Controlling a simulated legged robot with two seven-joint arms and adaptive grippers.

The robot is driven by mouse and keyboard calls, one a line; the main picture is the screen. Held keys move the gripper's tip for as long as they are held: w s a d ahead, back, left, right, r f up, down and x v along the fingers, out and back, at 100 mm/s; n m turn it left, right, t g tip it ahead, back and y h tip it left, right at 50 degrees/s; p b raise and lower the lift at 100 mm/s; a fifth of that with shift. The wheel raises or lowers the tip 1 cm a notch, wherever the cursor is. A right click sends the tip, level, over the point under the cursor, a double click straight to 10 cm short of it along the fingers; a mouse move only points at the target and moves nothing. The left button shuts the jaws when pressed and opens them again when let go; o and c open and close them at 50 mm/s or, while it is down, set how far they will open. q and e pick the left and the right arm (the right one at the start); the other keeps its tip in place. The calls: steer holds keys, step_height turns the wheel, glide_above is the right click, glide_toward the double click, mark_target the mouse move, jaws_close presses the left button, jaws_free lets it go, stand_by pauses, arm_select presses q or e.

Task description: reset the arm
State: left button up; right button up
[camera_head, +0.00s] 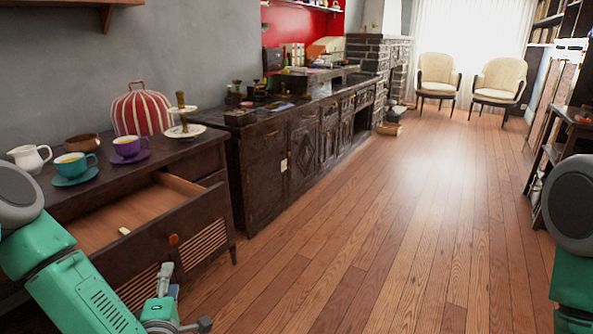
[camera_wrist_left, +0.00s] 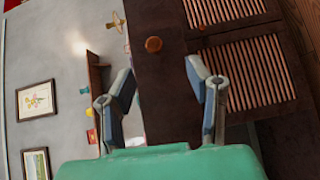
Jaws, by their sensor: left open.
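My left gripper (camera_head: 186,300) is low in front of the dark wooden cabinet (camera_head: 226,215), near its open drawer (camera_head: 130,215). In the left wrist view its two fingers (camera_wrist_left: 160,72) are spread apart with nothing between them, and the drawer's round knob (camera_wrist_left: 153,44) shows just beyond them. The same orange knob (camera_head: 173,239) is on the drawer front in the head view, apart from the fingers. A small pale object (camera_head: 124,231) lies in the drawer. Part of my right arm shows at the right edge; its gripper is out of view.
On the cabinet top stand a white jug (camera_head: 29,157), a teal cup (camera_head: 72,165), a purple cup (camera_head: 127,147), a brown bowl (camera_head: 82,143), a striped red cover (camera_head: 140,110) and a tiered stand (camera_head: 184,130). A long sideboard (camera_head: 270,150) stands beyond. The wooden floor (camera_head: 400,230) is clear.

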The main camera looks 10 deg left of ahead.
arm_select(q)
steer(key=s+d+f+m+g+h+p, duration=0.6)
steer(key=s+d+m+g+h+p, duration=0.15)
steer(key=s+d+m, duration=0.55)
steer(key=s+a+m+g+p, duration=0.1)
steer(key=s+a+m+g, duration=0.1)
steer(key=s, duration=0.3)
steer(key=s+a+m+g+p, duration=0.1)
steer(key=s+a+m+g, duration=0.1)
steer(key=s+m+g, duration=0.1)
steer(key=s+a+m+g+y, duration=0.1)
steer(key=s+a+m+g, duration=0.1)
steer(key=s, duration=0.6)
steer(key=m+g, duration=0.1)
steer(key=m, duration=0.1)
steer(key=shift+r+m+p, duration=0.25)
steer(key=shift+m+p, duration=0.05)
steer(key=shift+p, duration=0.1)
steer(key=shift+w, duration=0.1)
